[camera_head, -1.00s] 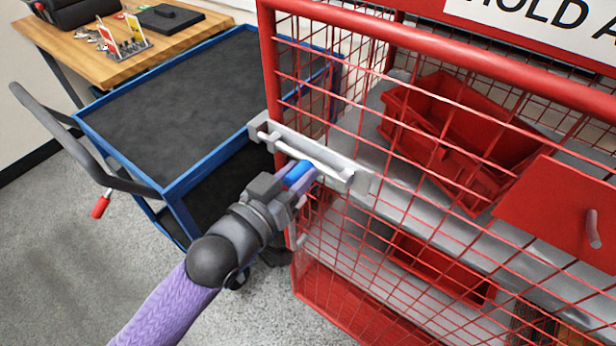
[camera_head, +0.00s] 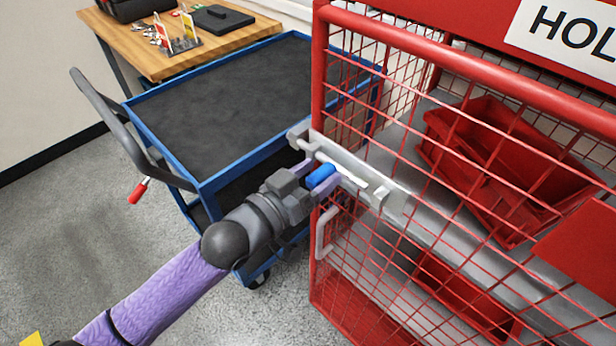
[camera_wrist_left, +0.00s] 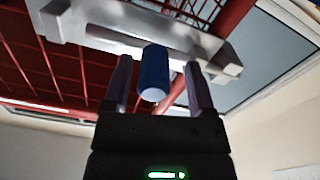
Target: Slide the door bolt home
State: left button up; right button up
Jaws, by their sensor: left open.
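The door bolt is a silver bar on a grey bracket (camera_head: 385,196), mounted across the left edge of the red mesh cage door (camera_head: 345,255). Its blue handle knob (camera_head: 321,176) sticks out toward me. My left gripper (camera_head: 318,184) is at the knob, with its fingers on either side of it. In the left wrist view the blue knob (camera_wrist_left: 154,74) stands between the two open fingers (camera_wrist_left: 158,85), with a visible gap on each side. The bracket (camera_wrist_left: 130,27) runs across behind it. My right gripper is not in view.
A blue cart (camera_head: 195,172) with a dark top stands left of the cage. A wooden bench (camera_head: 150,55) with tools is behind it. Red bins (camera_head: 490,150) sit on a shelf inside the cage. A grey door pull (camera_head: 322,234) lies below the bolt.

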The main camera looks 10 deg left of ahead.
pick_arm(q)
jog(key=p+v, duration=0.1)
jog(key=v, duration=0.8)
jog(key=shift+s+a+p, duration=0.2)
jog(key=shift+s+p, duration=0.1)
jog(key=shift+p, duration=0.1)
jog(key=s+a+f+n+g+y, duration=0.1)
jog(key=s+a+f+g+y, duration=0.15)
jog(key=f, duration=0.65)
jog(key=s+a+f+n+g+y, duration=0.1)
jog(key=a+f+y, duration=0.25)
jog(key=f, duration=0.45)
jog(key=s+a+f+n+g+y, duration=0.1)
jog(key=s+a+f+g+y, duration=0.2)
jog(key=f, duration=0.6)
jog(key=s+f+g, duration=0.2)
jog(key=s+f, duration=0.2)
jog(key=s, duration=0.4)
jog(key=s+d+f+g+y, duration=0.1)
jog(key=s+f+g, duration=0.2)
jog(key=s+f, duration=0.2)
jog(key=s+f+m+g, duration=0.1)
jog(key=s+f, duration=0.3)
jog(key=s, duration=0.7)
jog(key=shift+s+f+g+y, duration=0.2)
jog(key=shift+f+g+y, duration=0.15)
jog(key=shift+g, duration=0.5)
